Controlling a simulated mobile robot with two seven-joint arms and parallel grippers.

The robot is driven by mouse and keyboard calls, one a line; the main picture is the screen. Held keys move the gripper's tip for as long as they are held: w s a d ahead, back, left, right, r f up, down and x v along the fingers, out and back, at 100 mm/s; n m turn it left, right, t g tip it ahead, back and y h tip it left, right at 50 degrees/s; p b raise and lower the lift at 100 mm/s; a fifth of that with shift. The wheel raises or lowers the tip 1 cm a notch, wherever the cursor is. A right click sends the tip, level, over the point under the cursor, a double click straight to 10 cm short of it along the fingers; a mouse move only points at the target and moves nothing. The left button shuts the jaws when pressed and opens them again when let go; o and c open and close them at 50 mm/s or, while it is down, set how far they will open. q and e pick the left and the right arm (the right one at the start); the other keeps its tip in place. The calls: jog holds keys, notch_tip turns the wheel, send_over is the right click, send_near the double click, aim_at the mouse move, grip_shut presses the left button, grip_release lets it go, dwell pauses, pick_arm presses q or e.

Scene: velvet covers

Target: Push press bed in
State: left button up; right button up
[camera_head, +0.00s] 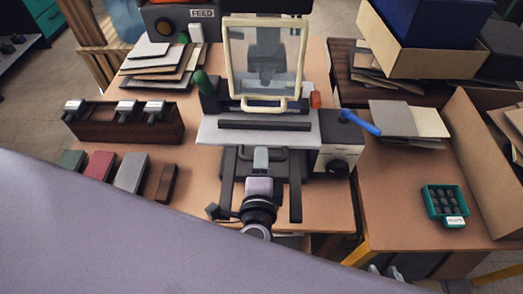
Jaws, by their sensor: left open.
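The press (333,160) stands in the middle of the table. Its bed (215,132) is a pale flat plate with a dark bar across it, above two dark rails (295,200) that reach toward me. A cream-framed clear panel (232,62) with a handle stands upright behind the bed. My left gripper (260,160) is open, at the front middle of the press between the rails. I cannot tell whether it touches the bed. Pale grey tips at the bottom edge look like my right gripper (385,272), mostly cut off, below the table's front edge.
A blue lever (360,122) sticks out at the press's right. A dark wooden rack (120,128) and several coloured blocks (130,172) are at left. Stacked boards (160,70) lie behind. A teal tray (432,203) and a cardboard box (475,155) are at right.

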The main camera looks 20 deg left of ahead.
pick_arm(q)
jog(key=shift+w+a, duration=0.1)
jog(key=shift+w, duration=0.15)
pick_arm(e)
jog(key=shift+w+a, duration=0.15)
jog(key=shift+w, duration=0.3)
